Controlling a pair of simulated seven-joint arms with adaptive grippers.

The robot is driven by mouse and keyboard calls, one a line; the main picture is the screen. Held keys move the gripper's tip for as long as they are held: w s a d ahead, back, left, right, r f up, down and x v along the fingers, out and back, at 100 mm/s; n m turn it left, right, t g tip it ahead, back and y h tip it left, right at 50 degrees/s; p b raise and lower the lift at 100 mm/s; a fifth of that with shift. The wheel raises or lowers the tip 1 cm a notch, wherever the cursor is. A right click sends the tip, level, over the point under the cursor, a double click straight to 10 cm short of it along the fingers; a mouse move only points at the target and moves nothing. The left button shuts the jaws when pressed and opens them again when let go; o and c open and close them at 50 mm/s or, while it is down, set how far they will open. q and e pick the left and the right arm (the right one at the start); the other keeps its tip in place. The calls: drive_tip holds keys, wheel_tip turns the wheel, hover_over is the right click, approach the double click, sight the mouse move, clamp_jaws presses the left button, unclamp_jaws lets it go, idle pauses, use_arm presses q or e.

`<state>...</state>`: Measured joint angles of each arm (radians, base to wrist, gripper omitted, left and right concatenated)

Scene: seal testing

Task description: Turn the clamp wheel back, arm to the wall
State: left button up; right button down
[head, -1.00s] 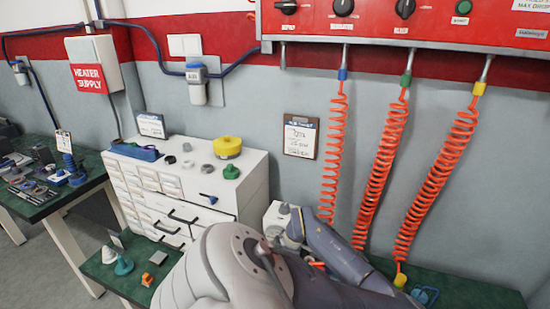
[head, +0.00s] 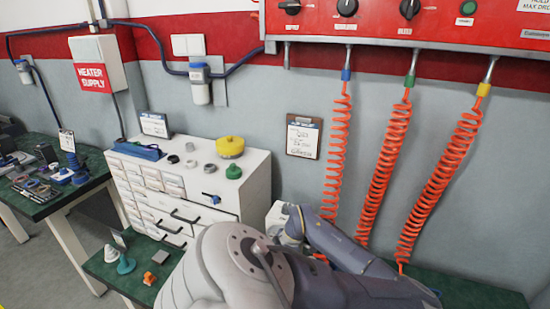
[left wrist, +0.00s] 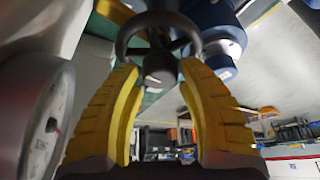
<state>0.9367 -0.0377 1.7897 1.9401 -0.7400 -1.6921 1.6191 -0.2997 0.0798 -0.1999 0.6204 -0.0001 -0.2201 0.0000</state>
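The clamp wheel (left wrist: 135,24) is a dark spoked ring with a round hub, at the top middle of the left wrist view. My left gripper (left wrist: 160,72) shows there as two yellow ribbed fingers standing apart. Their tips are at the near side of the wheel, with the hub between them and gaps beside it; I cannot tell whether they touch the rim. In the head view my own arm hides the wheel and the left gripper. My right gripper is in neither current view.
A round gauge (left wrist: 45,120) is close on the left in the wrist view. Blue-grey fittings (left wrist: 222,55) are at the upper right. In the head view, coiled orange hoses (head: 385,165) hang from the red panel (head: 420,22), beside a white drawer cabinet (head: 245,195).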

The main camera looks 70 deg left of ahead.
use_arm(q)
drive_tip(key=o, duration=0.3)
drive_tip(key=shift+w, duration=0.25)
drive_tip(key=shift+d+f, duration=0.1)
drive_tip(key=shift+w, duration=0.15)
drive_tip(key=v, duration=1.2)
